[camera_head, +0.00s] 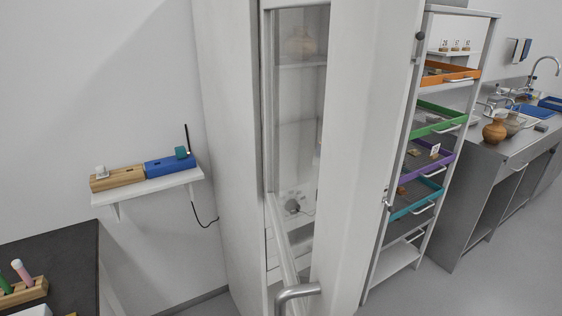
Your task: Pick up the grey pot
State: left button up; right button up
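A grey-brown pot (515,122) stands on the grey counter at the far right. It is partly hidden behind an orange-brown pot (494,131). A small dark grey rounded thing (292,206) sits low inside the tall cabinet, behind the glass; it is too small to tell what it is. A pale brown pot-like shape (300,44) shows faintly on the cabinet's upper shelf. Neither of my grippers is in view.
The tall white cabinet (230,150) with a metal handle (297,292) fills the middle. A rack holds coloured trays, such as a green one (440,117). A wall shelf (150,187) carries wooden and blue blocks. A dark table (60,262) is at lower left. Floor shows at lower right.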

aim_at(512, 125)
jog(key=z, duration=1.35)
jog(key=i+l+z, duration=0.15)
jog(key=i+l, duration=0.25)
jog(key=i+l+z, duration=0.15)
jog(key=i+l, duration=0.15)
jog(key=i, duration=0.2)
jog(key=i+l+z, duration=0.15)
jog(key=i+l, duration=0.15)
jog(key=i, duration=0.15)
jog(key=i+l+z, duration=0.15)
jog(key=i, duration=0.3)
jog(key=i+u, duration=0.1)
jog(key=i, duration=0.55)
jog(key=i+l, duration=0.2)
jog(key=i, duration=0.45)
jog(key=i+l+u, duration=0.15)
jog(key=i, duration=0.55)
